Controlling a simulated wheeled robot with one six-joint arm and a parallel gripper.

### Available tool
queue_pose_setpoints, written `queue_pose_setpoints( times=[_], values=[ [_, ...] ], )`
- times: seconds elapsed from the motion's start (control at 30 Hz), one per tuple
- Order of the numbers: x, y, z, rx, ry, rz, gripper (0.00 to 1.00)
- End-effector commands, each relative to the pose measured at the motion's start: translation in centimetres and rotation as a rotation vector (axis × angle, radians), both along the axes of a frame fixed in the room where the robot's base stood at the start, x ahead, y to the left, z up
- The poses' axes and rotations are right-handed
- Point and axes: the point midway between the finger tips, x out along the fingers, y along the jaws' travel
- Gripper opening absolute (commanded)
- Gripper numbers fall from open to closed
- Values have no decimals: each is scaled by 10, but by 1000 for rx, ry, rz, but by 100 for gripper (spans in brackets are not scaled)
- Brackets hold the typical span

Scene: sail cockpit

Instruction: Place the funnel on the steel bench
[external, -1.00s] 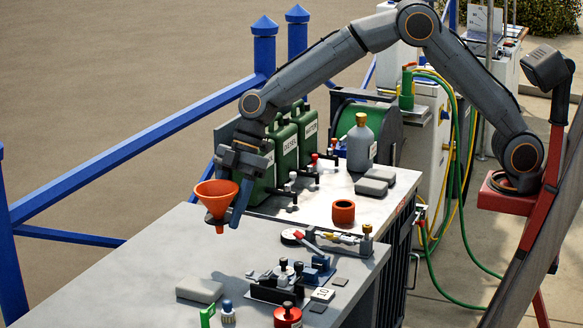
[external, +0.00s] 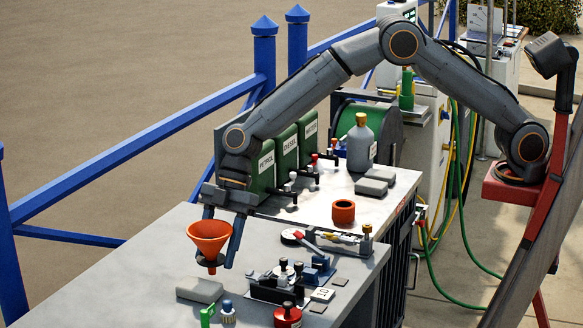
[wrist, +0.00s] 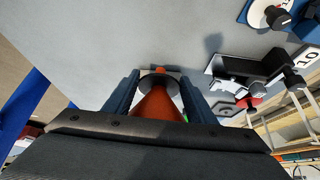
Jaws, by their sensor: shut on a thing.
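The orange funnel (external: 209,240) is in my gripper (external: 216,254), with its wide mouth up and its spout down. My gripper is shut on it, one finger on each side. In the wrist view the funnel (wrist: 157,108) shows between the two fingers (wrist: 155,95), with a dark round collar near its spout. The steel bench (external: 130,270) is the light grey top below. The funnel is over the bench's far-left part, behind a grey block; I cannot tell exactly how high the spout is above the surface.
A grey block (external: 200,290) lies just in front of the funnel. Black fixtures (external: 275,285), a red pot (external: 288,315) and a blue-topped bottle (external: 228,312) stand to the right and front. Green cans (external: 263,172) stand behind. The bench's left part is clear.

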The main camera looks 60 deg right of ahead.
Motion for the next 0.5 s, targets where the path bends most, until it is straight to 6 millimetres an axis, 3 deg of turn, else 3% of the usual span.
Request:
queue_pose_setpoints(
  times=[0.2,0.5],
  values=[
    [0,0,-24,0,1,-1,27],
    [0,0,-27,0,-1,-1,27]
  ],
)
